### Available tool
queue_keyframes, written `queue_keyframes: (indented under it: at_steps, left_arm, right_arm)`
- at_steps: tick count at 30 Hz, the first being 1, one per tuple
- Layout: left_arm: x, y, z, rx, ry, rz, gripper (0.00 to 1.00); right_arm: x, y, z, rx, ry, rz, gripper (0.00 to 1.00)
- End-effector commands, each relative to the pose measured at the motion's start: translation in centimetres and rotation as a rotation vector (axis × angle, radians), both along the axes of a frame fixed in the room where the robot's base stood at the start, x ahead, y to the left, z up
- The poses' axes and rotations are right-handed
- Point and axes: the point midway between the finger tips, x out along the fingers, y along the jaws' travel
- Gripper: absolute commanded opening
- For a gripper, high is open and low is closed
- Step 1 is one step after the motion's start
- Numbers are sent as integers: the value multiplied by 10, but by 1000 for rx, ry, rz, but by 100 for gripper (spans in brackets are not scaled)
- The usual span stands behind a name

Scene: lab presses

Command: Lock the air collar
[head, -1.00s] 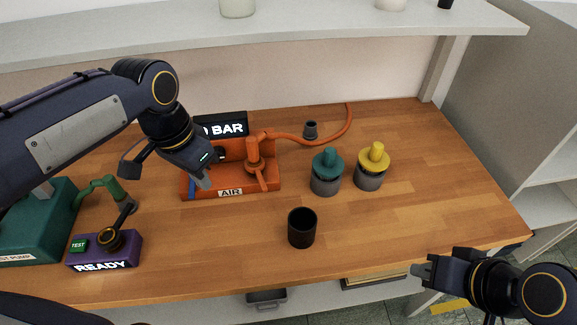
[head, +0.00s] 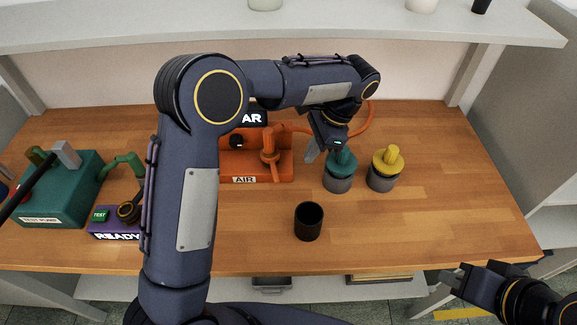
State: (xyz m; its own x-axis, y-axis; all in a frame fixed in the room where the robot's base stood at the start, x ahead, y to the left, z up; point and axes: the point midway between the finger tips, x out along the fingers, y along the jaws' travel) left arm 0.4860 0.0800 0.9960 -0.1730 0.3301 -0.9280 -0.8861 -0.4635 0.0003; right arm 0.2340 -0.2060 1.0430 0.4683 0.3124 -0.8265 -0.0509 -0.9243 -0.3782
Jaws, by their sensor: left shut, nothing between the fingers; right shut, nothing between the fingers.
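The orange air station (head: 225,165), labelled AIR, stands at the back middle of the bench, its left part hidden behind my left arm. An orange upright fitting with a lever (head: 270,150) rises from its right half, with an orange hose (head: 368,122) behind. Which piece is the collar I cannot tell for sure. My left gripper (head: 311,156) is shut and empty, pointing down between the orange fitting and the teal-topped grey cylinder (head: 340,184). Whether it touches the teal top I cannot tell. My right gripper (head: 450,279) is shut and empty at the lower right, by the bench's front edge.
A yellow-topped grey cylinder (head: 384,180) stands right of the teal one. A black cup (head: 308,222) stands in front. The bench's right side is clear.

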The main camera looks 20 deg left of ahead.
Motion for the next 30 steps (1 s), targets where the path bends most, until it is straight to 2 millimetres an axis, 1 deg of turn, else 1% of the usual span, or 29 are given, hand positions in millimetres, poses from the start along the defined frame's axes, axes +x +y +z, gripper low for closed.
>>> queue_keyframes:
  at_steps: [1,3,6,7,8,12,15,19,27,30]
  left_arm:
    - [-3,5,-10,2,4,1,0]
    - [-6,10,-25,1,5,1,0]
    - [-9,16,-43,0,3,1,0]
    - [-10,20,-45,1,3,2,0]
    - [-13,25,-42,-1,-1,4,0]
    - [-22,42,-42,0,-1,3,0]
    - [-25,48,-43,0,-1,2,0]
    - [-27,51,-43,-1,-2,1,0]
    - [-27,51,-43,0,-2,1,0]
    - [-31,54,-43,-1,-1,-53,0]
  right_arm:
    - [0,0,1,0,0,0,0]
    - [0,0,2,0,0,0,0]
    - [0,0,4,0,0,0,0]
    - [0,0,5,0,0,0,0]
    - [0,0,8,0,0,0,0]
    - [0,0,12,0,0,0,0]
    - [0,0,13,0,0,0,0]
    - [0,0,13,0,0,0,0]
    - [0,0,13,0,0,0,0]
    - [0,0,12,0,0,0,0]
